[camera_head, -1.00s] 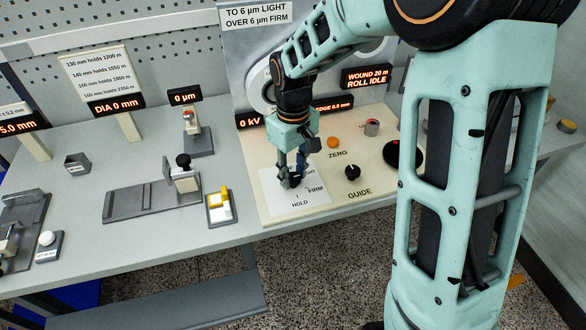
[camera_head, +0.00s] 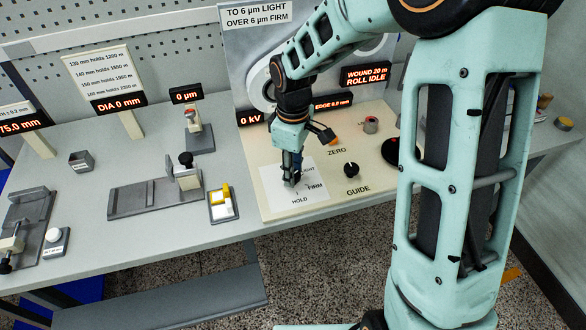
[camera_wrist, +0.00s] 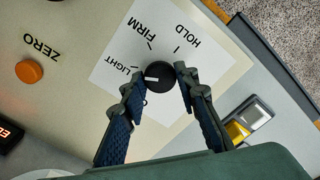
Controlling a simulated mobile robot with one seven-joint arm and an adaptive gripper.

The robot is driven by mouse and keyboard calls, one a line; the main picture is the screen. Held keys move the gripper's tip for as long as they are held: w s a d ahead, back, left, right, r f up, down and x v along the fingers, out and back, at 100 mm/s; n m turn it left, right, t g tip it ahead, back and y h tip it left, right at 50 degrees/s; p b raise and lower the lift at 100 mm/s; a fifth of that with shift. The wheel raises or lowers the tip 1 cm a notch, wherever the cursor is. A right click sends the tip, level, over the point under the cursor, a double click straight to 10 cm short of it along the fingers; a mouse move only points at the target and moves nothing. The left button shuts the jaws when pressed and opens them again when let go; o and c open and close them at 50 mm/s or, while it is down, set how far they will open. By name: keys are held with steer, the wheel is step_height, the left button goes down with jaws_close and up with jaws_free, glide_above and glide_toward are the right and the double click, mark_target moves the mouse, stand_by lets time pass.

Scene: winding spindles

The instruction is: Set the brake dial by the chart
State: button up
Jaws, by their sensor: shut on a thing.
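The brake dial (camera_wrist: 160,76) is a round black knob on a white card marked LIGHT, FIRM and HOLD. In the wrist view its white pointer mark faces left, towards the LIGHT side. My gripper (camera_wrist: 159,84) has one finger on each side of the knob and is shut on it. In the head view my gripper (camera_head: 292,182) comes down on the card (camera_head: 275,178) and largely hides the dial. The chart (camera_head: 255,15) reads "TO 6 µm LIGHT, OVER 6 µm FIRM". A red display (camera_head: 186,95) reads 0 µm.
An orange ZERO button (camera_wrist: 29,71) and a black GUIDE knob (camera_head: 351,169) share the panel. A yellow-and-white block in a tray (camera_head: 222,203) stands just left of the panel. Further left are a grey slide fixture (camera_head: 150,197) and a small box (camera_head: 81,162).

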steer(key=o, duration=1.1)
steer(key=shift+o, duration=0.2)
step_height(320, 180, up, 12)
